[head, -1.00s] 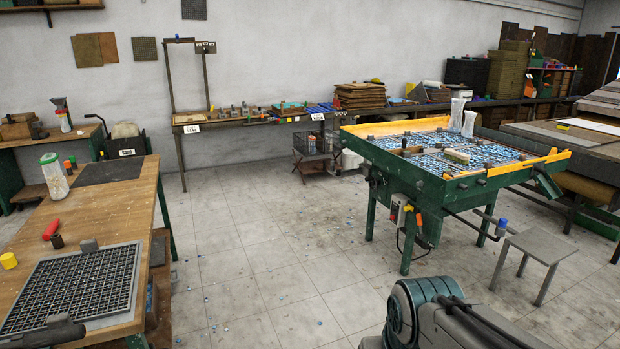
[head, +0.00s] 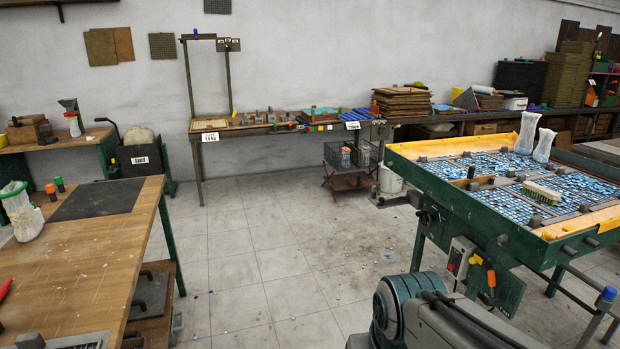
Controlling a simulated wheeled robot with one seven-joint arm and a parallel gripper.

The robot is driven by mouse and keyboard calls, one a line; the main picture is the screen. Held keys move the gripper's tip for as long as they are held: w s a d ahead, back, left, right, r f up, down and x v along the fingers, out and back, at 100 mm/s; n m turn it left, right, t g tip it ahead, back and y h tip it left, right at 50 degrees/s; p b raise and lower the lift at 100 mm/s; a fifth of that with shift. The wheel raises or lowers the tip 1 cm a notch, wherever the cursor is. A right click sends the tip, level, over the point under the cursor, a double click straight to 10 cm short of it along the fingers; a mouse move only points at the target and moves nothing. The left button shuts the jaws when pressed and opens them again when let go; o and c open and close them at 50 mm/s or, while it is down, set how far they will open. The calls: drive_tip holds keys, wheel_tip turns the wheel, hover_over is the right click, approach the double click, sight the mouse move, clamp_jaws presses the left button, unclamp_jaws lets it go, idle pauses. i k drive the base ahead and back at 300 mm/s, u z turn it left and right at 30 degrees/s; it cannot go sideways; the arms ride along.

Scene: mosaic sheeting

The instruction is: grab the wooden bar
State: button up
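I cannot pick out a wooden bar for certain. Several small blocks and tools, too small to tell apart, lie on the long back bench (head: 240,131) along the wall. On the green table (head: 470,212) at right, a brush with a pale back (head: 541,192) lies on the blue mosaic sheets (head: 490,168). Only a teal and grey part of my own arm shows at the bottom right. My gripper is out of view.
A wooden workbench (head: 85,255) fills the left side. The tiled floor (head: 255,250) between the workbench and green table is open, with scattered blue chips.

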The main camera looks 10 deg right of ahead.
sight(482, 180)
drive_tip(key=z, duration=0.1)
drive_tip(key=i, duration=1.65)
drive_tip(key=z, duration=0.8)
drive_tip(key=i, duration=1.85)
drive_tip(key=z, duration=0.95)
drive_tip(key=i, duration=0.55)
drive_tip(key=z, duration=0.2)
